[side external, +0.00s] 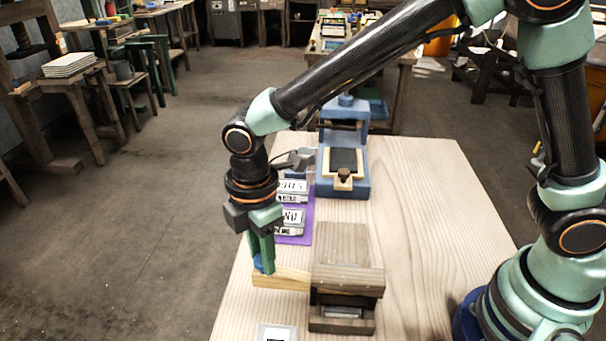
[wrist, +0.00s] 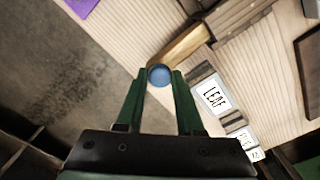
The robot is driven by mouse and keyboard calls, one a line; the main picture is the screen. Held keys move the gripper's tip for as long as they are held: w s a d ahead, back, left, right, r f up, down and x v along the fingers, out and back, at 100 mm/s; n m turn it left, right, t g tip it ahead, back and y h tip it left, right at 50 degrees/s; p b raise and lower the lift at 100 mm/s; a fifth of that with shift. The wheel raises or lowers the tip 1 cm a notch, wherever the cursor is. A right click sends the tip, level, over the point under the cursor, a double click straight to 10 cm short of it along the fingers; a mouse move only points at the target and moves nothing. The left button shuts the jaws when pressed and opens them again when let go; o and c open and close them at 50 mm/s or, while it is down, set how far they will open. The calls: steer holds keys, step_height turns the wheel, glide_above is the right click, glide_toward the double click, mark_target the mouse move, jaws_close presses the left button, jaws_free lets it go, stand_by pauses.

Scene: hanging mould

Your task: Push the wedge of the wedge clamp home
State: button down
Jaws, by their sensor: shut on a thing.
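The wedge (side external: 285,279) is a pale wooden bar with a blue knob (wrist: 160,75) at its outer end. It lies at the left side of the dark wooden clamp (side external: 346,268), with much of its length sticking out to the left. In the wrist view the wedge (wrist: 185,44) runs up to the clamp's dark wood (wrist: 238,14); its inner end is not clearly visible. My gripper (side external: 263,267) points down at the wedge's outer end and is shut on the blue knob, with its green fingers (wrist: 158,84) on either side.
A blue press-like device (side external: 328,191) stands farther back on the pale table (side external: 425,200). A purple mat (side external: 307,236) with labelled blocks lies behind the wedge. A labelled block (side external: 277,333) is near the front. The table's left edge is close to my gripper; its right part is clear.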

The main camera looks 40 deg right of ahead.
mark_target(297, 275)
stand_by(0.5)
steer(key=s+d, duration=0.3)
steer(key=shift+r, duration=0.15)
steer(key=shift+s+d, duration=0.4)
steer(key=shift+s, duration=0.05)
steer(key=c, duration=0.5)
jaws_free()
